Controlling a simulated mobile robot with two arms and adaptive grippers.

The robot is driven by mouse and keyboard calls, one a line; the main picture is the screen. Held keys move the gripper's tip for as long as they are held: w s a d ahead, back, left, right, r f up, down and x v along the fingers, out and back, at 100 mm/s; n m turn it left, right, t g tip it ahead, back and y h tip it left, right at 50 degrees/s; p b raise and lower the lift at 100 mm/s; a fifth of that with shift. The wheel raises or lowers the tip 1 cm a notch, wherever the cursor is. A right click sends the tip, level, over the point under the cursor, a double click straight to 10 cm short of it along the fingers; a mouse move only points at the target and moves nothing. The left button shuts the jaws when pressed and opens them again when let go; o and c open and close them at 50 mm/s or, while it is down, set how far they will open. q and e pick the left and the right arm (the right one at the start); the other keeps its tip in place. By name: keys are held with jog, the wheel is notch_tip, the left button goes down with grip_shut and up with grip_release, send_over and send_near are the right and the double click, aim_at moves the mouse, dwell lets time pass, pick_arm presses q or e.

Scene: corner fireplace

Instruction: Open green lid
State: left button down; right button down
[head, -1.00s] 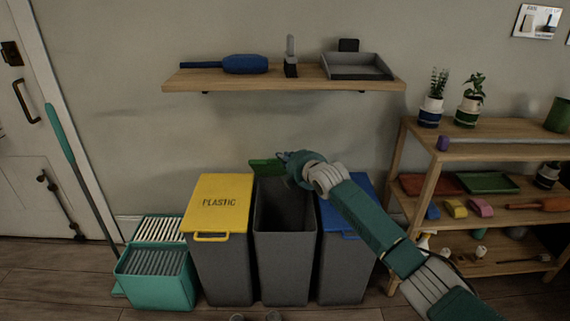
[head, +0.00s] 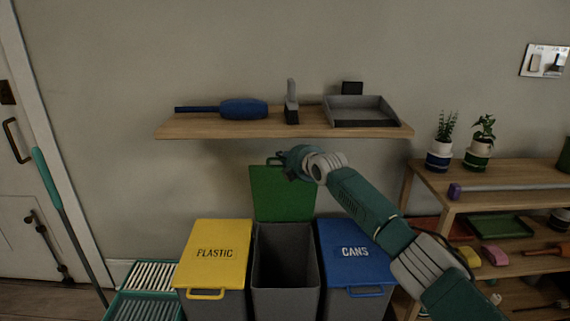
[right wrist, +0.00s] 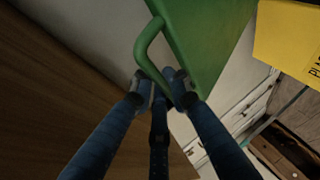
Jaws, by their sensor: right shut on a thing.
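The green lid (head: 283,192) stands upright at the back of the middle grey bin (head: 286,262), whose top is open and dark inside. My right gripper (head: 284,166) is at the lid's top edge, its arm coming in from the right. In the right wrist view the green lid (right wrist: 205,40) has a loop handle (right wrist: 146,48), and the fingers of my right gripper (right wrist: 165,92) are shut at the handle's lower end. The exact grip is partly hidden by the fingers. My left gripper is not in view.
A yellow-lidded plastic bin (head: 213,255) stands left of the open bin and a blue-lidded cans bin (head: 355,255) right. A wooden wall shelf (head: 285,130) hangs just above the lid. A wooden rack (head: 440,190) with plants stands at the right.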

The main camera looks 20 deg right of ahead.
jog(key=shift+w+d, duration=0.1)
jog(key=shift+w, duration=0.15)
jog(key=c, duration=1.7)
grip_release()
